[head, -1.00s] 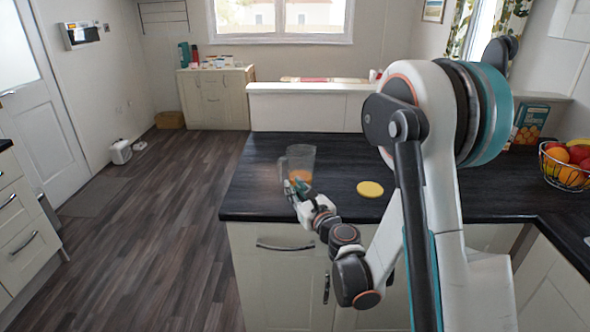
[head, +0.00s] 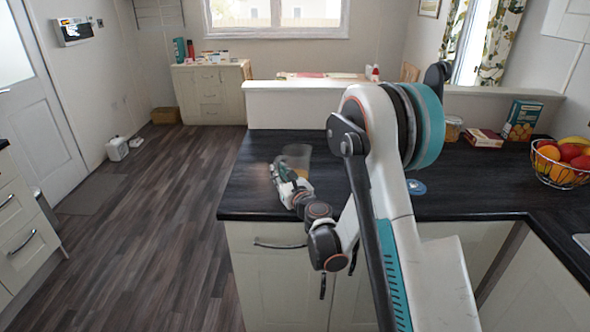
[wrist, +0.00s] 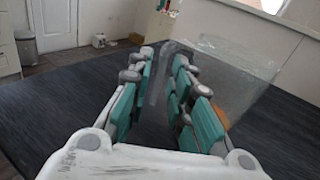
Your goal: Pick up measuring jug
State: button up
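The measuring jug (head: 298,154) is clear, with something orange inside, and stands on the dark worktop near its left end. In the wrist view the jug (wrist: 238,72) is at the right, partly hidden by a finger. Its handle (wrist: 157,78) lies between my fingers. My gripper (wrist: 166,70) is open, with a finger on each side of the handle and a gap between them. In the head view my gripper (head: 280,170) is at the jug's front left, and hides its lower part.
The dark worktop (head: 250,190) has free room left of the jug. A blue round item (head: 416,187) lies right of my arm. A wire fruit bowl (head: 562,165), a blue box (head: 521,120) and a low box (head: 483,138) are farther right. A low white wall (head: 290,105) runs behind.

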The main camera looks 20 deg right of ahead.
jog(key=w, duration=0.2)
jog(key=w+b, duration=0.1)
jog(key=shift+w+a, duration=0.25)
jog(key=shift+w, duration=0.15)
grip_shut()
jog(key=shift+r, duration=0.2)
